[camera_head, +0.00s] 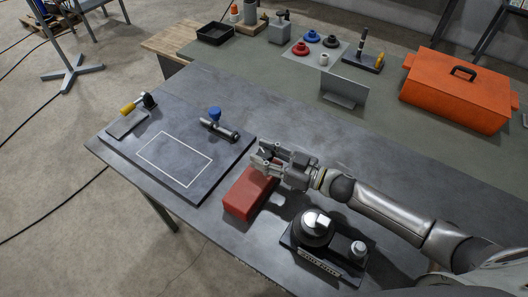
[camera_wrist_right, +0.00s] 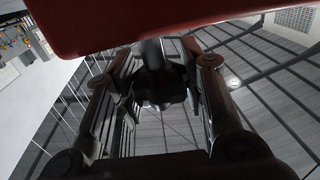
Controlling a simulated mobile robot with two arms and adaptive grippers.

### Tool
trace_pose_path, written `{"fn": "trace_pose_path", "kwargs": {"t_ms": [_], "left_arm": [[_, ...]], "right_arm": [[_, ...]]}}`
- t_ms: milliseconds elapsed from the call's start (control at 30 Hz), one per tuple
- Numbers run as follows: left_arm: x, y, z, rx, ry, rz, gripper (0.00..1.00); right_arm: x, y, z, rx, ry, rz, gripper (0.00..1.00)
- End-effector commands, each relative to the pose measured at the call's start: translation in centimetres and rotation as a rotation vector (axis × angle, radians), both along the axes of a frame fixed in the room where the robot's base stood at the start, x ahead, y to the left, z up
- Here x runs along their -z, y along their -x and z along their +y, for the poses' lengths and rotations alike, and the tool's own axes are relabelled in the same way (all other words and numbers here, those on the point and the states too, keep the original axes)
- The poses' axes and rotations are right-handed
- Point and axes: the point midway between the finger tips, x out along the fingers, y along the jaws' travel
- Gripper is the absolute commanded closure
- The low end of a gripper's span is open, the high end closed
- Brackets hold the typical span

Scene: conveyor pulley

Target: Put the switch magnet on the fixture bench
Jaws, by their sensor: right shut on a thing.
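The switch magnet appears to be the red block (camera_head: 243,195), which has a dark stem or knob (camera_wrist_right: 155,75) in the right wrist view. My right gripper (camera_head: 264,158) is above and behind the block in the head view, its fingers closed around the knob. In the right wrist view the red body (camera_wrist_right: 150,22) fills the top edge, and the gripper (camera_wrist_right: 155,85) has a finger on each side of the knob. I cannot tell whether the block touches the table. The fixture bench appears to be the dark table (camera_head: 300,125). My left gripper is out of view.
A dark plate (camera_head: 210,185) with an empty white outline lies left. A clamp with a blue knob (camera_head: 215,114) and a yellow-handled part (camera_head: 128,108) stand on it. A black device with a round top (camera_head: 316,225) is near the front. An orange case (camera_head: 460,88) stands behind.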

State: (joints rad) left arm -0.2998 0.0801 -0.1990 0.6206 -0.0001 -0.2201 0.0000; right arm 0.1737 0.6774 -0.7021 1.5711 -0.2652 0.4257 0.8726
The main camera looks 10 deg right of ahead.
Motion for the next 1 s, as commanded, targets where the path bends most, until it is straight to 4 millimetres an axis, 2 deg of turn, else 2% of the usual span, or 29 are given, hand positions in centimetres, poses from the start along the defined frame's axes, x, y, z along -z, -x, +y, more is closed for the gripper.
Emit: {"fn": "trace_pose_path", "kwargs": {"t_ms": [33, 200, 233, 400, 767, 1000], "left_arm": [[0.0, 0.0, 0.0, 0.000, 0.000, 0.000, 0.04], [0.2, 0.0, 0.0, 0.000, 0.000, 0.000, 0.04], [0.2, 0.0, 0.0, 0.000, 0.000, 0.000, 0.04], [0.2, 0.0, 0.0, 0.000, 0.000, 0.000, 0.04], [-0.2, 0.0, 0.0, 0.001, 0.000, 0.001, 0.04], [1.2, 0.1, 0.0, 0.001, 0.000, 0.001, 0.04]], "right_arm": [[-0.5, -0.1, 0.1, -0.002, -0.008, -0.006, 1.00], [-0.1, -0.1, 0.1, -0.002, -0.008, -0.005, 1.00], [0.3, 0.0, 0.0, 0.000, 0.001, 0.000, 0.60], [0.2, 0.0, 0.0, 0.000, 0.001, 0.001, 0.41], [-0.2, 0.0, 0.0, 0.000, 0.001, -0.001, 0.41], [0.4, 2.5, -3.1, 0.000, 0.005, 0.004, 0.41]]}}
